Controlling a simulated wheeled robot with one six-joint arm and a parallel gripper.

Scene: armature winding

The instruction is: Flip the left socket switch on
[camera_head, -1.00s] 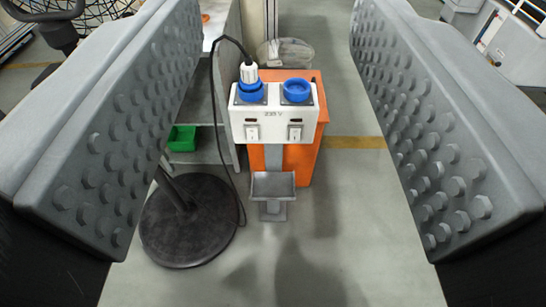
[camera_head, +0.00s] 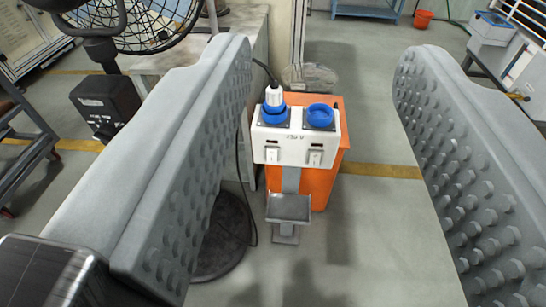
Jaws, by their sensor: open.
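The left socket (camera_head: 274,114) holds a white plug (camera_head: 274,95) with a black cable. The right socket (camera_head: 320,116) has its blue lid shut. Below them sit two small white switches, the left switch (camera_head: 272,155) and the right switch (camera_head: 315,158). Their on or off position is too small to tell. My gripper (camera_head: 335,135) is open and empty, touching nothing.
A black fan (camera_head: 135,22) stands at upper left, its round base (camera_head: 222,240) partly hidden by my left finger. A grey tray stand (camera_head: 289,209) is below the socket box. A bench is behind left. The floor to the right is clear.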

